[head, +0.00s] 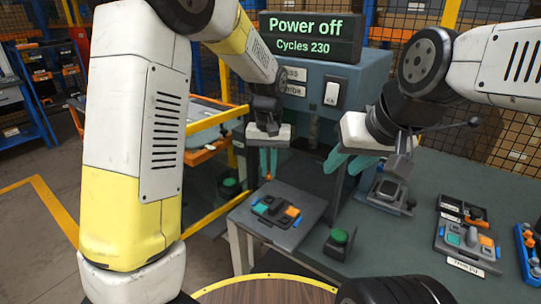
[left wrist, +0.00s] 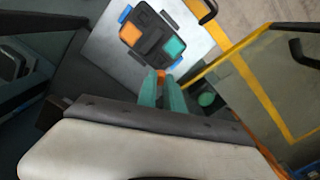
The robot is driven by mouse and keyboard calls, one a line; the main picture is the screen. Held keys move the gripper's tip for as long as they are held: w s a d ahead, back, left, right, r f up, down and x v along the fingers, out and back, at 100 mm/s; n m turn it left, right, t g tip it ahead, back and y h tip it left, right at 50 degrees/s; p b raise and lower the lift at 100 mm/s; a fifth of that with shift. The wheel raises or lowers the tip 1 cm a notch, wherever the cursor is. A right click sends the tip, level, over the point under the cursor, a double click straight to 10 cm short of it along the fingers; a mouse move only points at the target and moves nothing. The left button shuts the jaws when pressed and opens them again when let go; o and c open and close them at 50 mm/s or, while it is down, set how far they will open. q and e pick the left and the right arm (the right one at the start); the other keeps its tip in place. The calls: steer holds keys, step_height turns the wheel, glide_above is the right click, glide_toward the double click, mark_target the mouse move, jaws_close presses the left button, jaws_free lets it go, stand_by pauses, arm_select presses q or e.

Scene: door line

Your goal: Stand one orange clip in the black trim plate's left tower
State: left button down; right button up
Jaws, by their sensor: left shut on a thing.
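My left gripper (head: 268,172) is shut on a small orange clip (head: 268,179), which shows at the fingertips. The clip also shows between the teal fingertips in the left wrist view (left wrist: 161,74). The black trim plate (left wrist: 151,35) lies below on a small grey table, with an orange block, a teal block and blue edge pieces. It also shows in the head view (head: 268,211). The clip is above the plate, apart from it in the head view. Which part is the left tower is not clear. My right gripper (head: 344,168) has its teal fingers apart, with nothing seen between them.
The small grey table (head: 292,237) stands before a press with a "Power off" sign (head: 310,37). A green button (head: 339,237) is right of it. On the bench at right are a dark fixture (head: 388,192), a labelled tray (head: 466,245) and a blue bin (head: 527,250). Yellow rails stand at left.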

arm_select(q)
steer(key=shift+f, duration=2.85)
steer(key=shift+s+f, duration=0.1)
steer(key=shift+f, duration=0.7)
stand_by(1.1)
steer(key=c, duration=1.4)
jaws_free()
steer(key=shift+o, duration=0.2)
steer(key=shift+r, duration=0.15)
step_height(320, 180, up, 8)
steer(key=shift+a+f, duration=0.1)
steer(key=shift+a, duration=0.05)
steer(key=s+a+r+t+h, duration=0.1)
steer(key=s+a+r+t, duration=0.2)
steer(key=s+a+r, duration=0.3)
steer(key=s+a+r+t+h, duration=0.1)
steer(key=s+a+r+t, duration=0.2)
steer(key=s+a+r, duration=0.4)
steer(key=s+a, duration=0.1)
steer(key=s, duration=0.5)
steer(key=shift+s+r+n, duration=0.15)
steer(key=shift+s+n, duration=0.1)
steer(key=shift+n, duration=0.05)
